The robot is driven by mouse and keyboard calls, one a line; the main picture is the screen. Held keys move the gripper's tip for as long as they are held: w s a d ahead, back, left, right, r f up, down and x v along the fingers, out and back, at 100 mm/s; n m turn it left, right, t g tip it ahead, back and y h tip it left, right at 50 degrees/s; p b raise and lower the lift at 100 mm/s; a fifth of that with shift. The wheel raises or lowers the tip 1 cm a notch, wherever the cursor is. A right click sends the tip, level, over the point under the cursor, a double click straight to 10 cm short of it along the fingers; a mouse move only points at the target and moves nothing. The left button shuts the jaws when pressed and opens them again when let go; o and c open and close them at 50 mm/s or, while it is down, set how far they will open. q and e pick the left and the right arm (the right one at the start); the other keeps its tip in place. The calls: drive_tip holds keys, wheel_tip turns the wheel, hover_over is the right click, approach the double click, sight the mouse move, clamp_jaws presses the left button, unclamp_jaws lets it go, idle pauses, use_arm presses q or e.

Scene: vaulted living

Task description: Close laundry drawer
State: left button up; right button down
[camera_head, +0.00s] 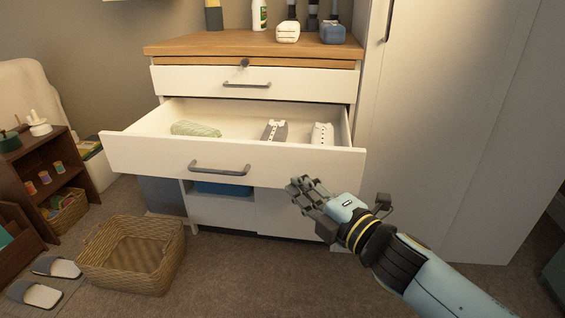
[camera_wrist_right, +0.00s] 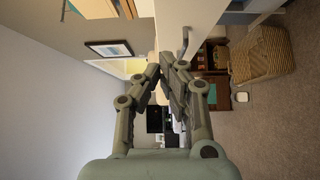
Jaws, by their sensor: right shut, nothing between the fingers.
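The laundry drawer (camera_head: 270,158) is pulled well out of a white cabinet with a wooden top (camera_head: 200,43). It has a dark bar handle (camera_head: 219,170) on its front. Inside lie a rolled green cloth (camera_head: 195,129), a grey and white folded item (camera_head: 274,130) and a white folded item (camera_head: 322,133). My right gripper (camera_head: 298,188) is shut and empty, just below and in front of the drawer front's right part. It also shows in the right wrist view (camera_wrist_right: 165,72), fingers together beside a white panel. My left gripper is not in view.
A shut upper drawer (camera_head: 240,83) sits above the open one. A wicker basket (camera_head: 130,255) and slippers (camera_head: 34,293) are on the floor at left, by a dark wooden shelf (camera_head: 42,165). A tall white cabinet (camera_head: 450,120) stands at right. Bottles and other items stand on the wooden top.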

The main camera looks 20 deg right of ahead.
drive_tip(key=w, duration=1)
drive_tip(key=shift+w, duration=0.25)
drive_tip(key=shift+w+d, duration=0.25)
drive_tip(key=shift+w, duration=0.25)
